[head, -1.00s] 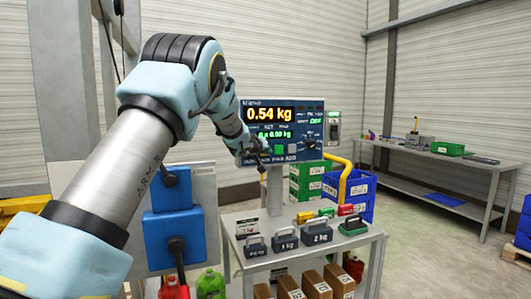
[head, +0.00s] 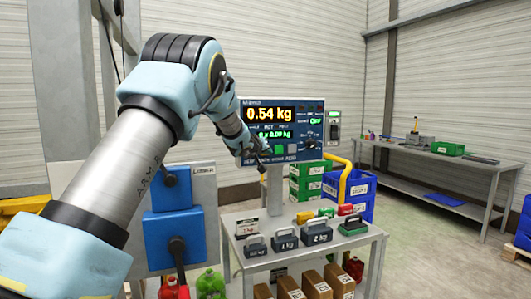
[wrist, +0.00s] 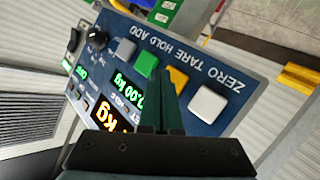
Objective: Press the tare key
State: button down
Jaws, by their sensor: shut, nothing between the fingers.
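The scale's blue indicator panel (head: 312,118) stands on a post and reads 0.54 kg in the head view. By the label order, the orange one is the tare key. My gripper (head: 264,153) is shut and empty in front of the panel's lower key row. In the wrist view its fingertips (wrist: 169,82) overlap the orange key's left part and the gap to green. I cannot tell whether they touch.
A knob (wrist: 97,40) sits on the panel beyond the keys. Below, a metal trolley (head: 375,236) carries several weights, one being the 2 kg weight (head: 317,235). Green and blue crates (head: 362,190) stand behind. A workbench (head: 425,160) is at the right.

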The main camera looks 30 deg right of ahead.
jog(key=shift+w+p, duration=0.2)
jog(key=shift+p, duration=0.15)
jog(key=shift+w+p, duration=0.25)
jog(key=shift+p, duration=0.1)
jog(key=shift+w+d+p, duration=0.1)
jog(key=shift+w+p, duration=0.3)
jog(key=shift+p, duration=0.1)
dwell(0.6)
dwell(0.4)
jog(key=shift+s+b, duration=0.7)
jog(key=shift+s, duration=0.15)
jog(key=s+b, duration=0.4)
jog(key=s, duration=0.1)
jog(key=shift+a, duration=0.4)
